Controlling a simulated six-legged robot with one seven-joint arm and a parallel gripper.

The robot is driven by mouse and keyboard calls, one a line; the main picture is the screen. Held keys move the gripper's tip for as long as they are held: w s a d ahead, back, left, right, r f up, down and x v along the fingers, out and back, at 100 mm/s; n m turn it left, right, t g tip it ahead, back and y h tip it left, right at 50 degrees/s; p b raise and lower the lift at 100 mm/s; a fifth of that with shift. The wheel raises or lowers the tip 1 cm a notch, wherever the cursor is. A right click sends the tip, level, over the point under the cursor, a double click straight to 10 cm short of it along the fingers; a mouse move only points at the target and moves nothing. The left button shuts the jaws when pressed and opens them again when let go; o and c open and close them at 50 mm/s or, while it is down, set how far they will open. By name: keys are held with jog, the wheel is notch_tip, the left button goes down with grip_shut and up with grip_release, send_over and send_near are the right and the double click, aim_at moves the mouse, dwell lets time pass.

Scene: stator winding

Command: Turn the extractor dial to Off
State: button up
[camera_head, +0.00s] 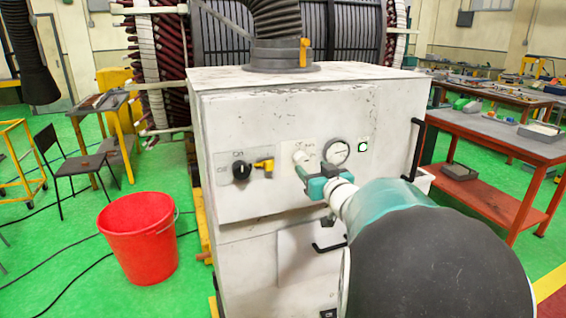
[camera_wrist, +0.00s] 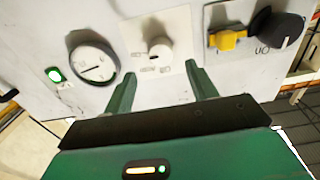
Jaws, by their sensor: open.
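The white extractor cabinet (camera_head: 240,110) has a row of controls on its front. A white dial (camera_wrist: 160,48) on a small pale labelled plate sits just beyond my gripper (camera_wrist: 161,72). The labels are too small to tell which is the extractor's.
A yellow lever (camera_head: 264,164) sits beside the black knob. A round gauge (camera_head: 336,151) and a lit green lamp (camera_head: 363,144) are right of the white dial. A red bucket (camera_head: 140,238) stands on the floor at left. A red workbench (camera_head: 500,130) stands at right.

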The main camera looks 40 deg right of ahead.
aim_at(303, 160)
jog(key=x, duration=0.5)
jog(key=shift+w, duration=0.2)
jog(key=shift+c, duration=0.3)
jog(key=c, duration=0.9)
